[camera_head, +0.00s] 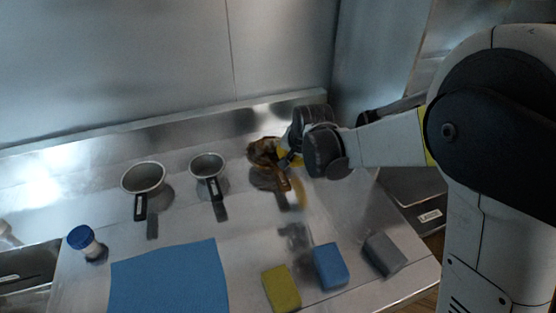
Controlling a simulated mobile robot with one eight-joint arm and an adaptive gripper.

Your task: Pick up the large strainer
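A metal bowl-shaped piece with a dark handle (143,178) stands at the left of the counter and looks the largest of its kind; it may be the large strainer. A smaller similar piece (208,166) stands to its right. A brown, bowl-like item (263,152) with a handle towards the front lies further right. My gripper (284,160) is at the right side of this brown item, far from the two metal pieces. Its fingers are small and dark here, so I cannot tell whether they are open, shut or touching the brown item.
A blue mat (170,280) covers the front left. A blue-capped shaker (85,243) stands left of it. Yellow (282,289), blue (330,266) and grey (384,254) blocks lie at the front right. A raised ledge (160,122) and metal wall stand behind.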

